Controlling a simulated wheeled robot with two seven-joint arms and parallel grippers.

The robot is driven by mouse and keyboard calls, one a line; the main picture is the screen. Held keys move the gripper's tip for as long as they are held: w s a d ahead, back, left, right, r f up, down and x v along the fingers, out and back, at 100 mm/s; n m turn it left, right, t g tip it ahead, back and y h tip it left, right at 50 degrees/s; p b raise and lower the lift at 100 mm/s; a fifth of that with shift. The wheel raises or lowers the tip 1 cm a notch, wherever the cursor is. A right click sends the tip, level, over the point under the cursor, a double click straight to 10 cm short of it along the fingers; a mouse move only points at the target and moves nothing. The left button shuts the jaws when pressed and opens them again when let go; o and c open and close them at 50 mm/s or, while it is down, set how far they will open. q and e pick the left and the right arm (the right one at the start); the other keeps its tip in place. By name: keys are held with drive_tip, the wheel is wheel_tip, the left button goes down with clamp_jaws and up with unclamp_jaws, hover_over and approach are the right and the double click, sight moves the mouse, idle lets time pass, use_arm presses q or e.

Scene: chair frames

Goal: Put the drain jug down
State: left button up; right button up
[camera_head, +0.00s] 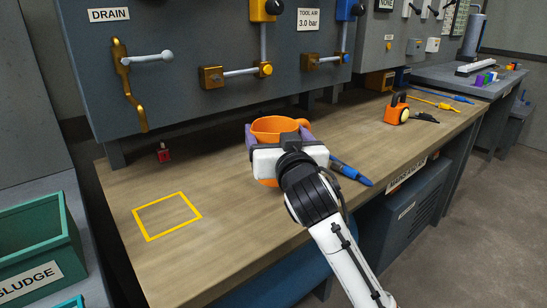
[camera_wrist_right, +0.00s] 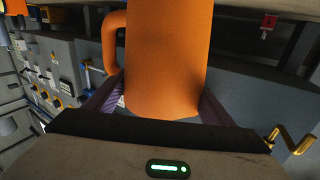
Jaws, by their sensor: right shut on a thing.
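The orange drain jug (camera_head: 279,125) is over the wooden workbench in the head view, its handle on the right. My right gripper (camera_head: 276,138) is shut around the jug's body, with a purple finger on each side. In the right wrist view the jug (camera_wrist_right: 165,60) stands between the purple fingers, with its handle to the left. My gripper and wrist hide most of the lower jug in the head view, so I cannot tell whether its base touches the bench. A yellow square outline (camera_head: 167,215) lies empty on the bench to the left. My left gripper does not show.
The wooden bench (camera_head: 230,222) is clear between the jug and the yellow square. A blue tool (camera_head: 350,172) lies right of my gripper. A small red item (camera_head: 163,153) is at the back left. The drain pipe (camera_head: 126,85) hangs over the bench's back left. A green sludge bin (camera_head: 35,248) stands left.

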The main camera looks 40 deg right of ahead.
use_arm(q)
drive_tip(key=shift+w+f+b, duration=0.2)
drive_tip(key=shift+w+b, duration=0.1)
drive_tip(key=shift+b, duration=0.2)
use_arm(e)
drive_tip(key=shift+f, duration=1.95)
drive_tip(key=shift+f, duration=0.1)
drive_tip(key=o, duration=1.4)
drive_tip(key=shift+o, duration=0.2)
drive_tip(key=shift+s+a, duration=0.2)
drive_tip(key=shift+s, duration=0.1)
use_arm(q)
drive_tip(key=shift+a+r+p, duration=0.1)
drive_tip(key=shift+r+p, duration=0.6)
drive_tip(key=shift+p, duration=0.35)
use_arm(e)
drive_tip(key=v, duration=1.1)
drive_tip(key=shift+s, duration=0.2)
